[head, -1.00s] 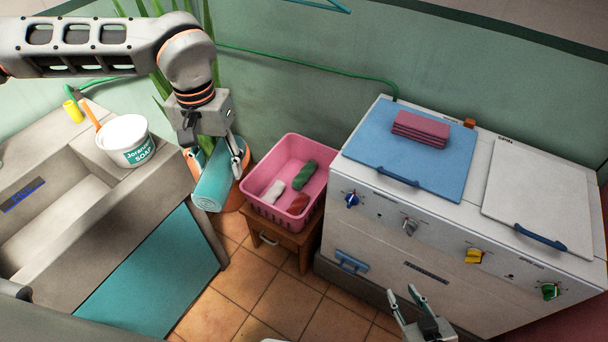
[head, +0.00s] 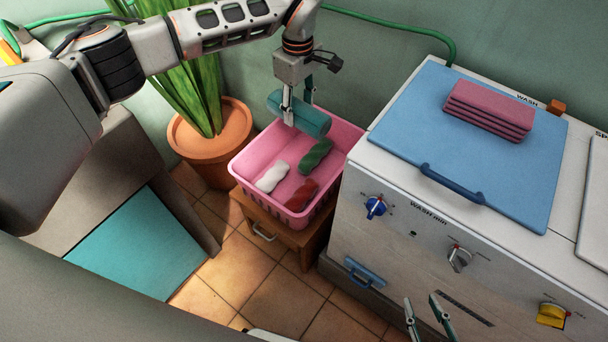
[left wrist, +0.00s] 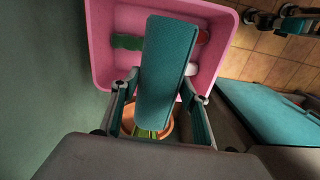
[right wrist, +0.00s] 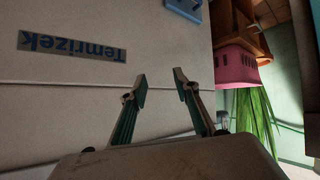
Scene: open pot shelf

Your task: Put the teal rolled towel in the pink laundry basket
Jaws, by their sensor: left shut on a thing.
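The teal rolled towel (head: 309,119) is held by my left gripper (head: 297,108), above the back part of the pink laundry basket (head: 248,182). In the left wrist view the towel (left wrist: 168,70) lies between the two fingers (left wrist: 160,95), with the basket (left wrist: 100,45) behind it. The basket holds a white roll (head: 272,176), a green roll (head: 316,155) and a red-brown roll (head: 301,195). My right gripper (head: 422,310) is open and empty in front of the washing machine; its parted fingers show in the right wrist view (right wrist: 162,88).
The basket stands on a small wooden stand (head: 284,238). A potted plant (head: 217,150) is to its left and the washing machine (head: 400,240) to its right. Folded pink towels (head: 488,108) lie on the blue lid (head: 400,130). Tiled floor is clear in front.

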